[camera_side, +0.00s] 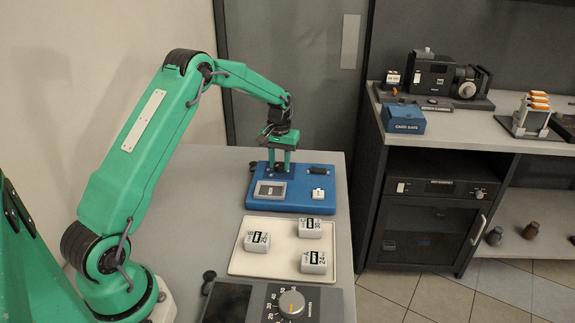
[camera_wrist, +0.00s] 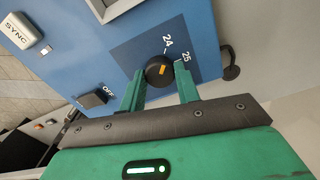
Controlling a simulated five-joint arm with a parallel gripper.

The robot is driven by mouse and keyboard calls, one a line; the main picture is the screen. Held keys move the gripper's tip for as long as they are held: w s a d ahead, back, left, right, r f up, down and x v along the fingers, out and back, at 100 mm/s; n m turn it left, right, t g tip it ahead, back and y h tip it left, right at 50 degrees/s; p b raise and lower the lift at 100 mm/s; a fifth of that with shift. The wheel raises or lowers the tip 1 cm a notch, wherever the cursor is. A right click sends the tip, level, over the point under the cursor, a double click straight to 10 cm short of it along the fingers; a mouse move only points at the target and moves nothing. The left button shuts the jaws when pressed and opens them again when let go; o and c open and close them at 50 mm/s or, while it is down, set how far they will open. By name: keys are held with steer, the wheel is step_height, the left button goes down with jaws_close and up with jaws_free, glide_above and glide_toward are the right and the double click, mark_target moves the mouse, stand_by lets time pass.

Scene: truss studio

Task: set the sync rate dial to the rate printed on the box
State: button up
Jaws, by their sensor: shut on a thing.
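The dial (camera_wrist: 160,70) is a round black knob with an orange mark, on a blue panel (camera_side: 302,207). Beside it are printed 24 and 25; the mark's exact setting is hard to tell. My gripper (camera_side: 281,168) points down over the panel's far left part. In the wrist view my gripper (camera_wrist: 160,84) has its two green fingers on either side of the knob, shut on it. Three white boxes stand in a pale tray (camera_side: 240,268): one marked B 25 (camera_side: 257,242), one C 30 (camera_side: 310,228) and one A 24 (camera_side: 314,261).
The panel also bears a grey screen (camera_side: 270,190), a white SYNC button (camera_wrist: 22,30) and a black switch (camera_wrist: 93,97) by the word OFF. A dark unit with a silver knob (camera_side: 291,304) stands in front of the tray. A shelf at right holds a camera (camera_side: 440,75) and a blue box (camera_side: 403,118).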

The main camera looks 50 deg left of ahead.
mark_target(280, 164)
steer(key=m, duration=0.5)
steer(key=shift+r+m, duration=0.1)
steer(key=shift+m, duration=2.3)
steer(key=o, duration=1)
steer(key=shift+r, duration=3.85)
